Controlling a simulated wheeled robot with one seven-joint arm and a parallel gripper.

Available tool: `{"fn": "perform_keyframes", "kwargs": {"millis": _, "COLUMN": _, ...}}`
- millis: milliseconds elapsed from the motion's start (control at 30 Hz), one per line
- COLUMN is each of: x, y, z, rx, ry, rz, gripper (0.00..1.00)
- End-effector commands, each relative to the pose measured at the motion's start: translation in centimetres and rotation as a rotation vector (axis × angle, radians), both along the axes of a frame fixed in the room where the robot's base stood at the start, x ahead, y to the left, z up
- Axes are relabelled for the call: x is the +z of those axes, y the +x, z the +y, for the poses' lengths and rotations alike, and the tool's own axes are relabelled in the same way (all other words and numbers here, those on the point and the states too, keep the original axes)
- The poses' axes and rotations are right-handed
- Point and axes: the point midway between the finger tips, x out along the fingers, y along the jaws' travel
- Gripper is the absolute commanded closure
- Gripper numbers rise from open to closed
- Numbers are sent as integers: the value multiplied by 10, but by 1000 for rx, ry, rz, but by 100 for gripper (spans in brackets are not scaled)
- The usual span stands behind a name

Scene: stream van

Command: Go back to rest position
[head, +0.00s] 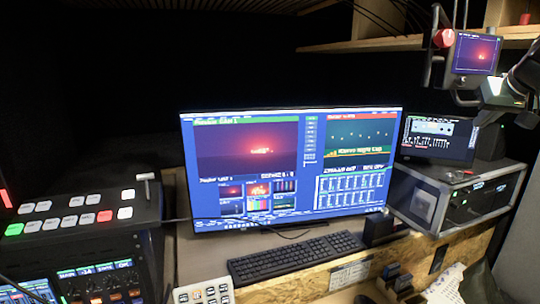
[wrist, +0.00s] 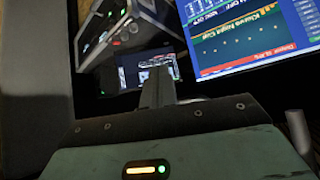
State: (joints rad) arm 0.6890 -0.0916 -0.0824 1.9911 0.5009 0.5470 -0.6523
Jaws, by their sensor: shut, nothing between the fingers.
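My gripper (wrist: 157,88) shows in the wrist view with its dark fingers together and nothing between them. The pale green body with a lit orange and green indicator fills the bottom of that view. The fingers point toward a small audio screen (wrist: 150,72) and the equipment beside it. The large monitor (wrist: 255,38) is at the upper right of the wrist view, and its picture is turned over. In the head view I cannot clearly make out my gripper.
The large monitor (head: 290,165) stands behind a black keyboard (head: 295,257). A switcher panel (head: 80,215) is at left, a rack case (head: 455,200) at right. A small screen (head: 475,53) hangs below the wooden shelf (head: 400,43) at upper right.

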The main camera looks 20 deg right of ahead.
Motion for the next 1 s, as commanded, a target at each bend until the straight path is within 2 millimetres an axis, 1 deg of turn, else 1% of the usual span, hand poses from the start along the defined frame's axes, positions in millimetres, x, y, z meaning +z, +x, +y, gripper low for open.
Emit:
{"fn": "perform_keyframes", "kwargs": {"millis": 33, "x": -23, "y": 9, "z": 25, "rx": 38, "ry": 28, "rz": 41, "gripper": 100}}
{"fn": "perform_keyframes", "kwargs": {"millis": 67, "x": -36, "y": 13, "z": 39, "rx": 55, "ry": 40, "rz": 64, "gripper": 100}}
{"fn": "perform_keyframes", "kwargs": {"millis": 100, "x": -53, "y": 16, "z": 57, "rx": 78, "ry": 58, "rz": 95, "gripper": 100}}
{"fn": "perform_keyframes", "kwargs": {"millis": 167, "x": -77, "y": 19, "z": 85, "rx": 113, "ry": 79, "rz": 143, "gripper": 100}}
{"fn": "perform_keyframes", "kwargs": {"millis": 200, "x": -93, "y": 19, "z": 104, "rx": 136, "ry": 91, "rz": 177, "gripper": 100}}
{"fn": "perform_keyframes", "kwargs": {"millis": 267, "x": -117, "y": 17, "z": 133, "rx": 174, "ry": 103, "rz": 228, "gripper": 100}}
{"fn": "perform_keyframes", "kwargs": {"millis": 300, "x": -132, "y": 14, "z": 152, "rx": 201, "ry": 110, "rz": 261, "gripper": 100}}
{"fn": "perform_keyframes", "kwargs": {"millis": 367, "x": -155, "y": 6, "z": 180, "rx": 241, "ry": 116, "rz": 314, "gripper": 100}}
{"fn": "perform_keyframes", "kwargs": {"millis": 400, "x": -169, "y": -1, "z": 198, "rx": 269, "ry": 117, "rz": 349, "gripper": 100}}
{"fn": "perform_keyframes", "kwargs": {"millis": 467, "x": -190, "y": -14, "z": 224, "rx": 309, "ry": 116, "rz": 401, "gripper": 100}}
{"fn": "perform_keyframes", "kwargs": {"millis": 500, "x": -202, "y": -23, "z": 240, "rx": 338, "ry": 112, "rz": 434, "gripper": 100}}
{"fn": "perform_keyframes", "kwargs": {"millis": 567, "x": -220, "y": -40, "z": 263, "rx": 381, "ry": 104, "rz": 483, "gripper": 100}}
{"fn": "perform_keyframes", "kwargs": {"millis": 600, "x": -231, "y": -53, "z": 277, "rx": 412, "ry": 95, "rz": 515, "gripper": 100}}
{"fn": "perform_keyframes", "kwargs": {"millis": 667, "x": -248, "y": -73, "z": 296, "rx": 457, "ry": 82, "rz": 565, "gripper": 100}}
{"fn": "perform_keyframes", "kwargs": {"millis": 700, "x": -250, "y": -78, "z": 315, "rx": 508, "ry": 72, "rz": 577, "gripper": 100}}
{"fn": "perform_keyframes", "kwargs": {"millis": 767, "x": -250, "y": -87, "z": 347, "rx": 601, "ry": 58, "rz": 601, "gripper": 100}}
{"fn": "perform_keyframes", "kwargs": {"millis": 800, "x": -250, "y": -97, "z": 367, "rx": 663, "ry": 46, "rz": 623, "gripper": 100}}
{"fn": "perform_keyframes", "kwargs": {"millis": 867, "x": -251, "y": -114, "z": 395, "rx": 753, "ry": 26, "rz": 654, "gripper": 100}}
{"fn": "perform_keyframes", "kwargs": {"millis": 900, "x": -251, "y": -126, "z": 412, "rx": 811, "ry": 10, "rz": 676, "gripper": 100}}
{"fn": "perform_keyframes", "kwargs": {"millis": 1000, "x": -251, "y": -157, "z": 444, "rx": 939, "ry": -29, "rz": 724, "gripper": 100}}
